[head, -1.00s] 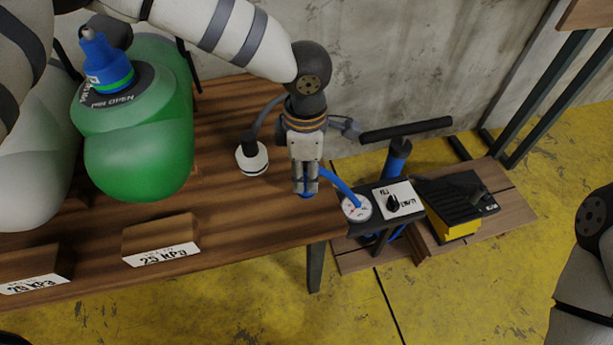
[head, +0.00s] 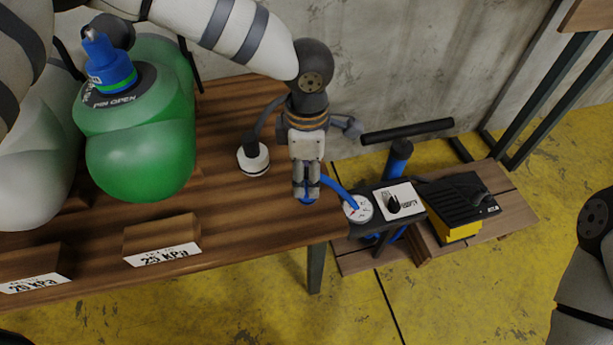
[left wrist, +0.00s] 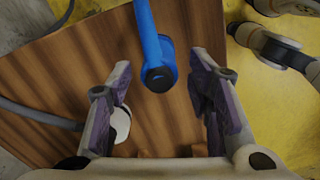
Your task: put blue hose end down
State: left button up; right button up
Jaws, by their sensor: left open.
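The blue hose end (left wrist: 158,76) is at the right end of the wooden table (left wrist: 75,60). In the left wrist view it sits between the spread fingers of my left gripper (left wrist: 160,92), with a gap on both sides. In the head view the left gripper (head: 306,188) points down over the table's right edge, open, and its fingers partly hide the hose end (head: 306,201). The hose appears to rest on the tabletop; exact contact is hard to tell. The blue hose (head: 334,186) runs right to a gauge (head: 358,209). My right gripper is out of view.
A green inflatable (head: 140,160) with a blue fitting (head: 108,62) on its valve stands at the left. A white-and-black hose end (head: 253,160) stands on the table. A labelled block (head: 160,240) is at the front edge. A pump (head: 398,160) and foot pedal (head: 452,210) stand right.

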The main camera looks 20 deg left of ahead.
pick_arm(q)
notch_tip(320, 180, up, 10)
jog(key=shift+f+p, duration=0.1)
jog(key=shift+p, duration=0.4)
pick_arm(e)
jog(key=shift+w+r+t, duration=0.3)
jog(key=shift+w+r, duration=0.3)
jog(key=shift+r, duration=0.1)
pick_arm(q)
jog(key=shift+f, duration=0.1)
